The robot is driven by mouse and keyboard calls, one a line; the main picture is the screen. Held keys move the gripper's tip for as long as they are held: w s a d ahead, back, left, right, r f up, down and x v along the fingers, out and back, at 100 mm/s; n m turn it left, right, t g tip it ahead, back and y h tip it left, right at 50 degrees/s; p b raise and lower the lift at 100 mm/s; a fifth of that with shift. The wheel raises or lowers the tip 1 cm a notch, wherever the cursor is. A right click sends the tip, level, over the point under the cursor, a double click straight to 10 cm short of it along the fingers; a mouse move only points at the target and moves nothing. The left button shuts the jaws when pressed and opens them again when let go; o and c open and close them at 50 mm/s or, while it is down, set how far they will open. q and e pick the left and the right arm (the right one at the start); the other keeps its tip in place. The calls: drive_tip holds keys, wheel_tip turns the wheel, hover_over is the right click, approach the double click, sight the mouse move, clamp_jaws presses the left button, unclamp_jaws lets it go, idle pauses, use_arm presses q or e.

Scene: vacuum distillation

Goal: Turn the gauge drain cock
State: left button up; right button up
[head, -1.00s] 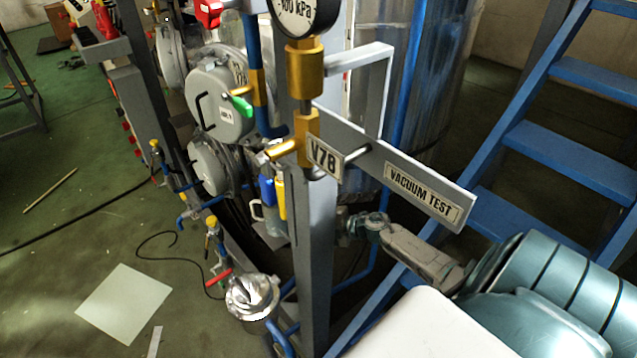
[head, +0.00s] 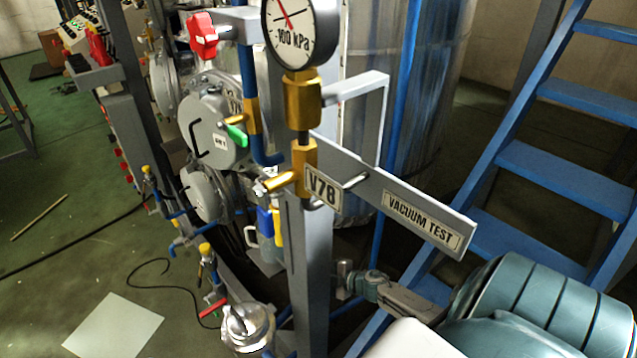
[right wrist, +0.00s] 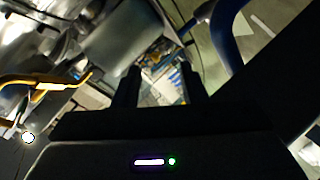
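The gauge drain cock (head: 304,166) is a brass valve on the pipe under the round vacuum gauge (head: 300,28), beside a tag (head: 323,190) reading V78. A brass-coloured lever (head: 277,183) sticks out from it to the left and slightly down. My right arm comes in from the lower right, below the cock, and its far end runs toward the grey post; I cannot make out its fingers in the head view. In the right wrist view my right gripper (right wrist: 158,82) has its two dark fingers apart with nothing seen between them. My left gripper is not in view.
A grey bar labelled VACUUM TEST (head: 422,222) juts to the right above my right arm. A grey post (head: 308,270) stands below the cock. Blue stairs (head: 545,150) rise at the right. A red-handled valve (head: 202,35) and a green lever (head: 237,135) sit to the left.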

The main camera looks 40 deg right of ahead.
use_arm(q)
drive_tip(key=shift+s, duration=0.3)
